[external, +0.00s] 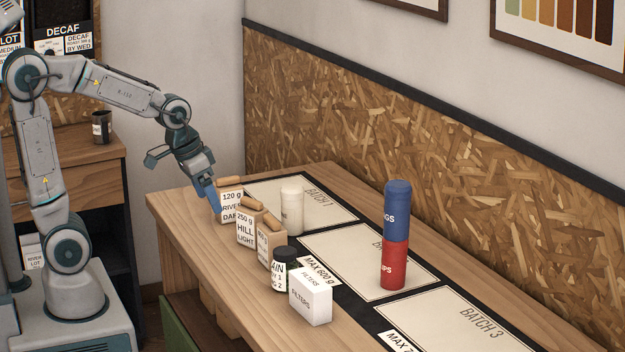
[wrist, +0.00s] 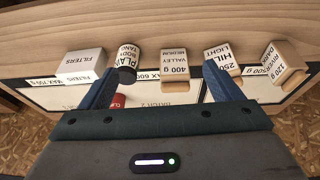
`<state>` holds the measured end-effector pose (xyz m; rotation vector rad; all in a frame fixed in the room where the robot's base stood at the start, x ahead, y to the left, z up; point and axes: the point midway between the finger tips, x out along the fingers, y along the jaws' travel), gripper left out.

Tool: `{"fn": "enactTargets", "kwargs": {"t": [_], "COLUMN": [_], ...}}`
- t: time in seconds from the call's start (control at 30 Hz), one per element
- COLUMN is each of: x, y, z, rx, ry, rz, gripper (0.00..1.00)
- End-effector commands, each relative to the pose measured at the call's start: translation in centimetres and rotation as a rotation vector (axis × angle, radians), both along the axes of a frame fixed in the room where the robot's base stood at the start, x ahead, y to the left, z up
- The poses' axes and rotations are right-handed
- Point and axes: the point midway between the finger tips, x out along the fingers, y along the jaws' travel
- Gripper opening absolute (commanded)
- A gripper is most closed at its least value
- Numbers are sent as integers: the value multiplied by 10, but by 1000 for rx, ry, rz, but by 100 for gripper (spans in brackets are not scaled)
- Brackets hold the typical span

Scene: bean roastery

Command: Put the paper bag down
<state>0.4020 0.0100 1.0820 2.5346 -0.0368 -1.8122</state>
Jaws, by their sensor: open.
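Several paper bags with rolled tops stand in a row along the table's near edge. They read River Dark (external: 230,206), Hill Light (external: 245,232) and Valley Medium (external: 266,246). In the wrist view are Valley (wrist: 175,65), Hill (wrist: 220,57) and River (wrist: 285,62). All stand on the table, and none is held. My gripper (external: 213,200) is open and empty, its blue fingers beside the River bag in the external view. In the wrist view its spread fingers (wrist: 160,72) frame the Valley bag beyond. I cannot tell whether a finger touches a bag.
A dark-lidded jar (external: 284,272) and a white filters box (external: 311,299) stand right of the bags. A white cylinder (external: 292,208) stands on the Batch 1 mat (external: 335,211). A blue canister (external: 397,212) sits on a red one (external: 393,265) on Batch 2. Batch 3 (external: 465,325) looks clear.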

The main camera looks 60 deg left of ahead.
Motion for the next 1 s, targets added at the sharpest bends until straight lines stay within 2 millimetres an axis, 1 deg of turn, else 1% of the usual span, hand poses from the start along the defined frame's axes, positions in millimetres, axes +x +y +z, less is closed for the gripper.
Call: {"fn": "enactTargets", "kwargs": {"t": [0.03, 0.1, 0.2, 0.3, 0.33, 0.4, 0.5, 1.0], "x": [-21, -47, -78, -99, -104, -111, -115, -115], "y": [-3, -5, -7, -9, -9, -9, -9, -9], "z": [4, 5, 4, 2, 1, 0, -1, -1], "rx": [2, 5, 17, 26, 28, 32, 35, 34], "ry": [4, 19, 38, 51, 55, 61, 64, 64], "rz": [-2, 1, 3, 6, 7, 9, 11, 10], "gripper": [85, 85, 85, 85, 85, 85, 85, 85]}}
